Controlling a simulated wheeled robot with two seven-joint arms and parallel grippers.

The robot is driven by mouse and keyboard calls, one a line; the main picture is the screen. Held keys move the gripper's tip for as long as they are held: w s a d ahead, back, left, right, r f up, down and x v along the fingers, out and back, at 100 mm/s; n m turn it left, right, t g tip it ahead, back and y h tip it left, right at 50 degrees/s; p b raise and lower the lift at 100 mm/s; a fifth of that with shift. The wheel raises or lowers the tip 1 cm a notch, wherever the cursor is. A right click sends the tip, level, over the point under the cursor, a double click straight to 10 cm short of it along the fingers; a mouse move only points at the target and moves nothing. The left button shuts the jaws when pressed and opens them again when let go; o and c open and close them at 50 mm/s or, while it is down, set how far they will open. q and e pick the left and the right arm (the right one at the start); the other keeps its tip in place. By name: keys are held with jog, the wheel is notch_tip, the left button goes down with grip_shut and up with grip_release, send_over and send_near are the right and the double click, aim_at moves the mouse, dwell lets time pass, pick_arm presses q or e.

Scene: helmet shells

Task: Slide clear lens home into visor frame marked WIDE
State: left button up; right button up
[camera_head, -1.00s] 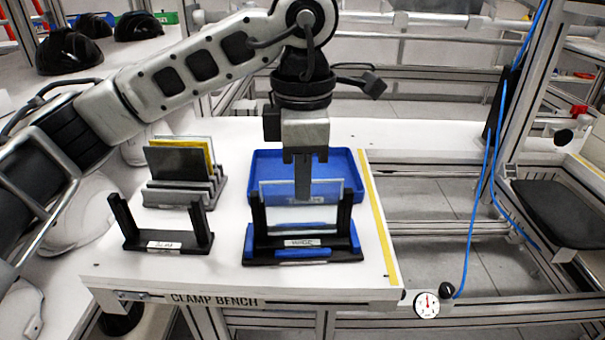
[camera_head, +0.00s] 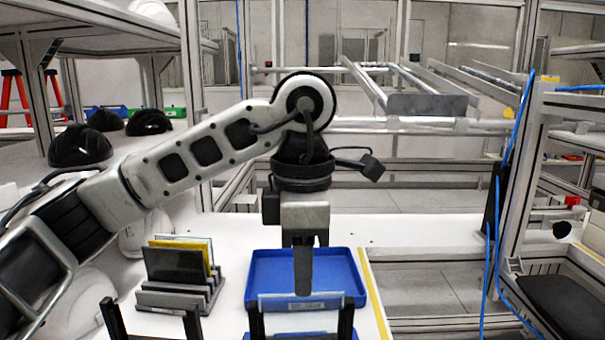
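The clear lens (camera_head: 275,303) stands upright between the two black posts of a visor frame (camera_head: 346,318) at the bottom of the head view. Only the lens's upper part shows, with a small label; the frame's lower part and marking are cut off. My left gripper (camera_head: 303,290) points straight down over the lens, its tips around the lens's top edge in the picture. Its fingers line up one behind the other, so I cannot tell whether they touch or hold the lens. My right gripper is out of view.
A blue tray (camera_head: 355,288) lies behind the frame. A grey rack (camera_head: 180,300) with a dark and a yellow-edged panel stands left. Another black frame (camera_head: 113,318) is at lower left. Black helmet shells (camera_head: 80,146) sit on the back-left surface. Yellow tape (camera_head: 376,295) marks the bench's right side.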

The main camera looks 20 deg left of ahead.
pick_arm(q)
notch_tip(320, 180, up, 12)
jog(key=p, duration=0.3)
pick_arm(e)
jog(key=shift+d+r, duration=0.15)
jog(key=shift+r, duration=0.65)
